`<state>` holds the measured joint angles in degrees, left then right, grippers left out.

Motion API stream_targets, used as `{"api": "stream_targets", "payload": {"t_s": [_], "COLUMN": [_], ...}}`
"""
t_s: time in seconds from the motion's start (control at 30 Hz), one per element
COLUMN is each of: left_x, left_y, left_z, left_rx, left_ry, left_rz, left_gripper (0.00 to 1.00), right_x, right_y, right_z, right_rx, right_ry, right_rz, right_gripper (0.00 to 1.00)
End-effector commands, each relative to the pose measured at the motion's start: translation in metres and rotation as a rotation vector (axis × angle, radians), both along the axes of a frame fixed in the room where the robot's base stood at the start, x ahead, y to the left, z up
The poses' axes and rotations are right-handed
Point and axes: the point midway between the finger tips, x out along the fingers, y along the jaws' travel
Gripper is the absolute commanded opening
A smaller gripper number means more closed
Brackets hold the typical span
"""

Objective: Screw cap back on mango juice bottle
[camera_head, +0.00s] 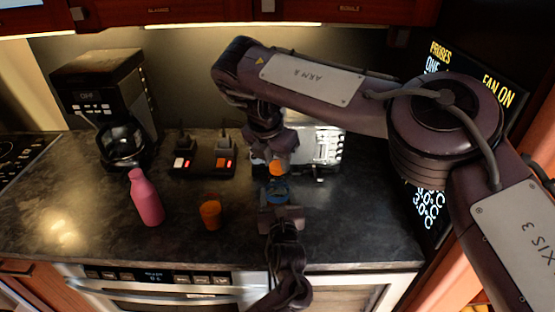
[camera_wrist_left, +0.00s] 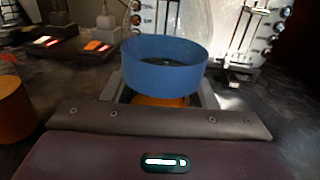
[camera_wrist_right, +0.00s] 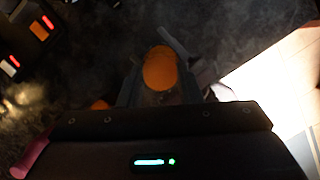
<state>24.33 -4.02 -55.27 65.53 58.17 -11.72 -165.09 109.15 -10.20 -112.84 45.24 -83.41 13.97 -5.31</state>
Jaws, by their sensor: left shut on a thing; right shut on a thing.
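My left gripper (camera_head: 279,206) is shut on a round blue piece (camera_head: 276,190) with an orange part (camera_wrist_left: 160,101) below it. In the left wrist view, the blue piece (camera_wrist_left: 164,64) looks like an upright, open-topped ring with a dark inside. My right gripper (camera_head: 274,157) points down and is shut on an orange piece (camera_head: 277,168), seen rounded between its fingers in the right wrist view (camera_wrist_right: 160,68). Which piece is the bottle or cap is unclear.
A pink bottle (camera_head: 146,198) and an orange cup (camera_head: 210,214) stand on the dark counter (camera_head: 345,225) to the left. Behind are a coffee maker (camera_head: 110,105), lit switches (camera_head: 202,160) and a silver appliance (camera_head: 325,145). The counter at right is clear.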

Motion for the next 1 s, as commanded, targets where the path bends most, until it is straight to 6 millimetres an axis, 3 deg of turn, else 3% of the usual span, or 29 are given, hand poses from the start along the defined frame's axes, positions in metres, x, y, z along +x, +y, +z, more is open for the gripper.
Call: {"api": "stream_targets", "payload": {"t_s": [0.3, 0.33, 0.47, 0.77, 1.0], "left_x": [0.000, 0.000, 0.000, 0.000, 0.000], "left_y": [0.000, 0.000, 0.000, 0.000, 0.000], "left_z": [0.000, 0.000, 0.000, 0.001, 0.000], "left_rx": [0.000, 0.000, 0.000, 0.000, 0.000], "left_ry": [-0.001, -0.001, -0.001, -0.001, 0.000], "left_rz": [-0.001, -0.001, -0.001, -0.001, -0.001], "left_gripper": [0.00, 0.00, 0.00, 0.00, 0.00], "right_x": [0.001, 0.001, 0.000, 0.000, 0.001], "right_y": [0.000, 0.000, 0.000, 0.000, 0.000], "right_z": [0.001, 0.001, 0.001, 0.003, 0.034], "right_rx": [0.002, 0.001, 0.002, 0.002, 0.000], "right_ry": [-0.003, -0.003, -0.002, -0.003, -0.007], "right_rz": [-0.026, -0.025, -0.024, -0.023, -0.023], "right_gripper": [0.19, 0.35, 0.52, 0.53, 0.53]}}
